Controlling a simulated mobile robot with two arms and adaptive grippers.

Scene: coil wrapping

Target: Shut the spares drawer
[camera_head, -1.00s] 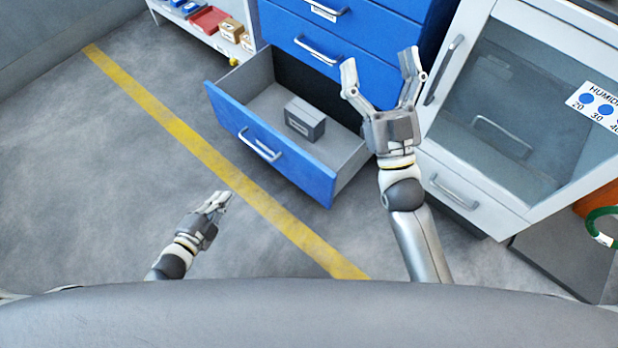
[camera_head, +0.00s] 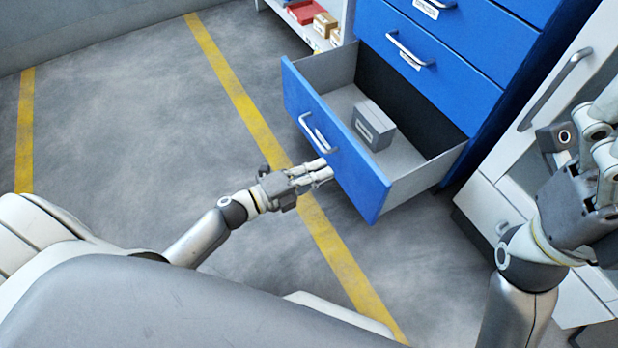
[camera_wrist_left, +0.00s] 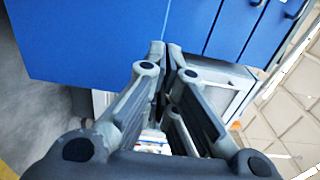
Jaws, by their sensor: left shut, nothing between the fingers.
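The open drawer, with its blue front (camera_head: 350,165) and a bar handle (camera_head: 316,132), sticks well out from the bottom of the blue cabinet (camera_head: 465,70); any label on it is not readable. A grey box (camera_head: 373,126) lies inside it. My left gripper (camera_head: 328,172) is shut and empty, its fingertips at the outer face of the drawer front, below the handle; whether they touch cannot be told. In the left wrist view its closed fingers (camera_wrist_left: 166,52) point at a blue panel (camera_wrist_left: 90,40). My right gripper (camera_head: 600,125) is at the right edge, partly cut off.
Closed blue drawers with handles (camera_head: 410,50) are above the open one. A white cabinet (camera_head: 500,185) stands right of it, behind my right arm. A shelf with small boxes (camera_head: 325,24) is at the back. The grey floor (camera_head: 140,110) with yellow lines is clear on the left.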

